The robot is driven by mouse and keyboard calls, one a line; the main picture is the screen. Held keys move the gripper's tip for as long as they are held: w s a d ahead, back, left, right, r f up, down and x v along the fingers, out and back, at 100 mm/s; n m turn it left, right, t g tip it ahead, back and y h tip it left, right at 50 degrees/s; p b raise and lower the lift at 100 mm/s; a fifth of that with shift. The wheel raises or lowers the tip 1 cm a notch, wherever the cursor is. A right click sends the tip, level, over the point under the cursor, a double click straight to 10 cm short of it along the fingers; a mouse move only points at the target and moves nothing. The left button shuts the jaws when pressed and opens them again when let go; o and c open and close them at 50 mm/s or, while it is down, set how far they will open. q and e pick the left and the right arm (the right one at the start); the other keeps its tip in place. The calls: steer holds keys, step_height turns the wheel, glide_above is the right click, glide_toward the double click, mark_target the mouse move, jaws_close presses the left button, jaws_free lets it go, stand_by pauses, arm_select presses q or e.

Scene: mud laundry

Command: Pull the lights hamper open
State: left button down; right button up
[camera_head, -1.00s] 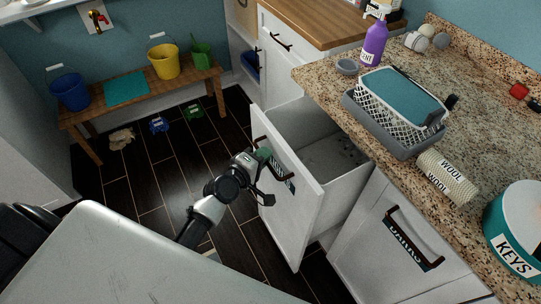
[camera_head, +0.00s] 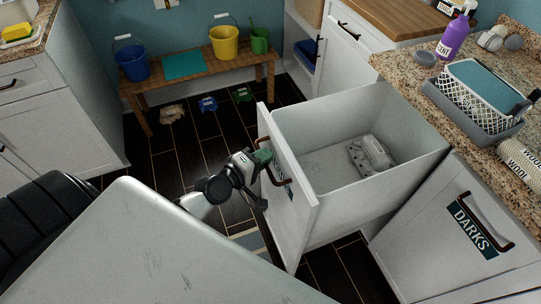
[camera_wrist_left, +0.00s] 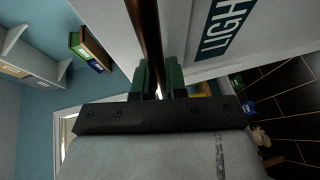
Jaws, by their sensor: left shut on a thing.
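The lights hamper (camera_head: 308,222) is a white pull-out drawer below the counter, and it stands well out from the cabinet. Its inside shows a pale folded or moulded item (camera_head: 371,154) on the bottom. My left gripper (camera_head: 263,157) is at the hamper's front, shut on its dark bar handle (camera_head: 279,181). In the left wrist view the green fingers (camera_wrist_left: 158,82) close around the handle (camera_wrist_left: 146,35), beside the partly visible label (camera_wrist_left: 222,25) reading "LIGH". My right gripper is not in view.
The closed darks hamper (camera_head: 450,235) is to the right. A granite counter (camera_head: 405,68) above holds a basket (camera_head: 480,95) and a purple bottle (camera_head: 453,38). A wooden bench (camera_head: 190,82) with buckets stands at the back. Dark floor (camera_head: 190,135) lies open between.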

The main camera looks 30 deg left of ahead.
arm_select(q)
steer(key=shift+s+a, duration=0.45)
steer(key=shift+s, duration=0.2)
steer(key=c, duration=1.2)
jaws_free()
steer(key=shift+s, duration=0.1)
steer(key=b+v, duration=0.2)
steer(key=v, duration=0.8)
steer(key=shift+s+a, duration=0.15)
steer(key=shift+s, duration=0.1)
